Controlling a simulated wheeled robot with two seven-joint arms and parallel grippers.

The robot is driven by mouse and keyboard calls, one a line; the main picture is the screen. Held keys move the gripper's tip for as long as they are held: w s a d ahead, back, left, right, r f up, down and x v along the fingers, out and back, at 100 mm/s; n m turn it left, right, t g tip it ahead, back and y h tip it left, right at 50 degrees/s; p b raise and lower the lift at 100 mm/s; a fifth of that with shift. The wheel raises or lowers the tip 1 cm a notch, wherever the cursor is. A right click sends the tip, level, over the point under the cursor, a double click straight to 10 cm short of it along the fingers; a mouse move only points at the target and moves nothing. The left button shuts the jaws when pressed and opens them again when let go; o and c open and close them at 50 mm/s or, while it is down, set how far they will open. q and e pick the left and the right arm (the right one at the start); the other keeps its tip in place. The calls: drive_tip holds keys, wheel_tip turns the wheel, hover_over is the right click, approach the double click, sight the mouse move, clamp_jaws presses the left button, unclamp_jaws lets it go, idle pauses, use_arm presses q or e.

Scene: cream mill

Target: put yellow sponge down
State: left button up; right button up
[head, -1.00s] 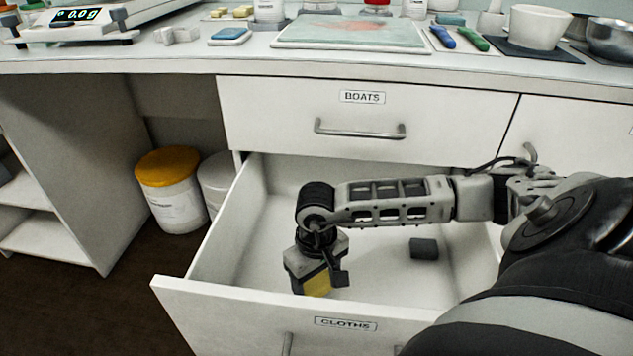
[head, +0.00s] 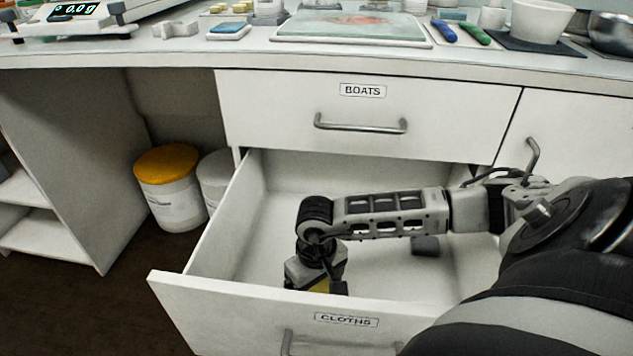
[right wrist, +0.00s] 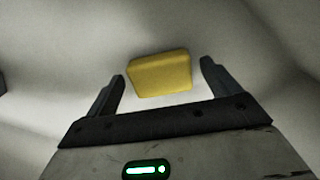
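The yellow sponge (right wrist: 160,75) lies between the fingers of my right gripper (right wrist: 162,70) in the right wrist view, with a gap on each side. The fingers are open and do not touch it. In the head view my right gripper (head: 318,283) points down inside the open CLOTHS drawer (head: 255,285), close behind its front panel. Only a small patch of the yellow sponge (head: 321,287) shows there; the gripper and the drawer front hide the rest. My left gripper is not in view.
A dark grey block (head: 426,246) lies in the drawer, partly behind my right arm. The closed BOATS drawer (head: 270,110) is above. A yellow-lidded tub (head: 170,190) stands on the floor at left. The drawer's left part is clear.

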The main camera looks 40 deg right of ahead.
sight(317, 290)
drive_tip(key=shift+r, duration=0.15)
use_arm(q)
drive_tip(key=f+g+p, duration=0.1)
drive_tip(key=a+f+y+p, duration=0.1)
drive_tip(key=p, duration=0.1)
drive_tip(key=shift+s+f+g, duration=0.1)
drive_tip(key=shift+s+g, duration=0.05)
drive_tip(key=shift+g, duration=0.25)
use_arm(e)
wheel_tip(317, 290, up, 12)
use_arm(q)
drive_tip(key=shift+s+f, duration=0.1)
